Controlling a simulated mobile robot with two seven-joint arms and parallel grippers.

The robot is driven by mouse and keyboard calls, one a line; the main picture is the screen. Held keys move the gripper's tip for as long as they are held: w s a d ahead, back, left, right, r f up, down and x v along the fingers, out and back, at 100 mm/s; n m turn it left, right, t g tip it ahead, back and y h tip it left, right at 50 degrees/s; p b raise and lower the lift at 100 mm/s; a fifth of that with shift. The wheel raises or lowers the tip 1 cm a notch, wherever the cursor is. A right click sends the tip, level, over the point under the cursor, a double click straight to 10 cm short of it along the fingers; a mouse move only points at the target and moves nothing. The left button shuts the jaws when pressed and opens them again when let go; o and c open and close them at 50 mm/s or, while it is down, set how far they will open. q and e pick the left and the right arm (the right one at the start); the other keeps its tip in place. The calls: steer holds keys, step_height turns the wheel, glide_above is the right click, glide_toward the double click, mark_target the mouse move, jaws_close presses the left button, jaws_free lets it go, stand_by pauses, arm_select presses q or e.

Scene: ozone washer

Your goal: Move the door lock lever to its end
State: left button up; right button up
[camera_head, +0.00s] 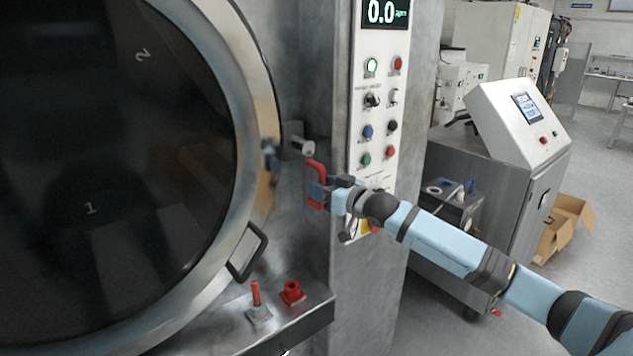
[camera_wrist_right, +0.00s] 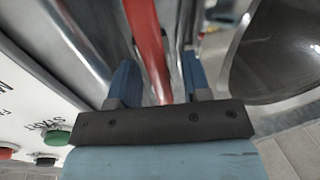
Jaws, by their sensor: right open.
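The door lock lever (camera_head: 318,168) is a red bar on the machine's front, just right of the round door. In the wrist view the red lever (camera_wrist_right: 148,42) runs between my two blue fingers, with gaps visible on both sides. My right gripper (camera_head: 319,193) reaches in from the right and is open around the lever. Its fingers (camera_wrist_right: 159,75) straddle the bar without a visible grip. Part of the lever is hidden behind the fingers in the head view. My left gripper is not in view.
The round door (camera_head: 262,110) with dark glass fills the left, with a black-framed handle (camera_head: 248,252). A control panel (camera_head: 381,110) with knobs and buttons stands close right of the gripper. A ledge below holds a red lever (camera_head: 256,292) and a red fitting (camera_head: 291,291).

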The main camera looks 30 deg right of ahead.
mark_target(309, 175)
steer(key=shift+x, duration=1.1)
jaws_close()
